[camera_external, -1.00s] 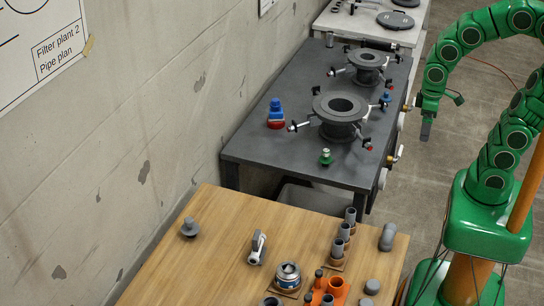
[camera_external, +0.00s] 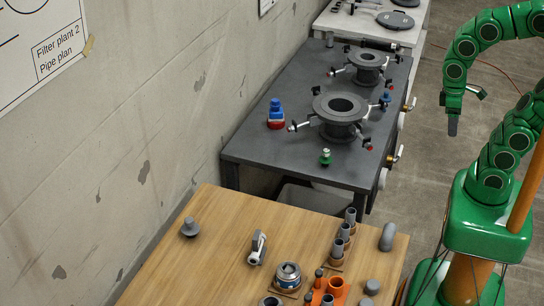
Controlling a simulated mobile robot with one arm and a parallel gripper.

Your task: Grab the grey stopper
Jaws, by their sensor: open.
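A grey, cone-shaped piece with a narrow top (camera_external: 190,228) stands alone at the back left of the wooden table (camera_external: 225,255); it looks like the grey stopper. My gripper (camera_external: 453,128) hangs pointing down above the floor, to the right of the dark workbench. It is open and empty, and far from the stopper. The gap between its fingers is hard to see from this side.
The wooden table also holds a white-and-grey valve (camera_external: 257,248), a tin (camera_external: 288,275), orange fittings (camera_external: 335,287), grey pipe pieces (camera_external: 387,237) and a grey cap (camera_external: 372,287). The dark workbench (camera_external: 265,155) carries flanged pipe parts (camera_external: 341,115), a blue-and-red item (camera_external: 276,115) and a green one (camera_external: 326,157).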

